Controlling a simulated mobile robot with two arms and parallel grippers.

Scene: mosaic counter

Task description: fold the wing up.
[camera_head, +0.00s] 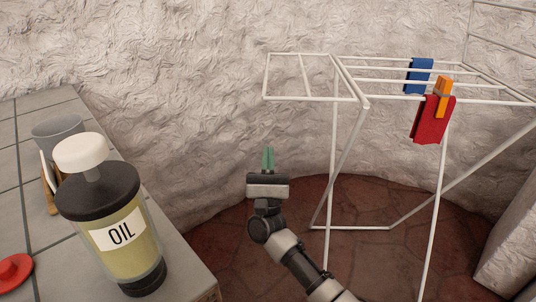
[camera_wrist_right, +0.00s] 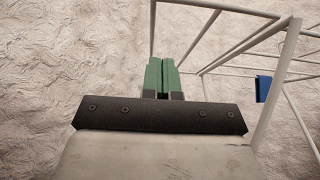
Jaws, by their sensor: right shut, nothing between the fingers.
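The white wire drying rack (camera_head: 433,215) stands on the right side of the head view. Its left wing (camera_head: 310,99) sticks out to the left, roughly level. My right gripper (camera_head: 268,158) has green fingers pointing up and is shut and empty. In the head view it appears below the wing's left end, apart from the bars. The right wrist view shows the shut fingers (camera_wrist_right: 164,76) with white bars (camera_wrist_right: 220,9) beyond them; no contact shows. My left gripper is not in view.
A blue cloth (camera_head: 418,76) and a red cloth (camera_head: 432,119) with an orange clip (camera_head: 443,97) hang on the rack. An oil bottle (camera_head: 115,235), a grey cup (camera_head: 60,130) and a red lid (camera_head: 14,271) stand on the tiled counter at left. A rough wall stands behind.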

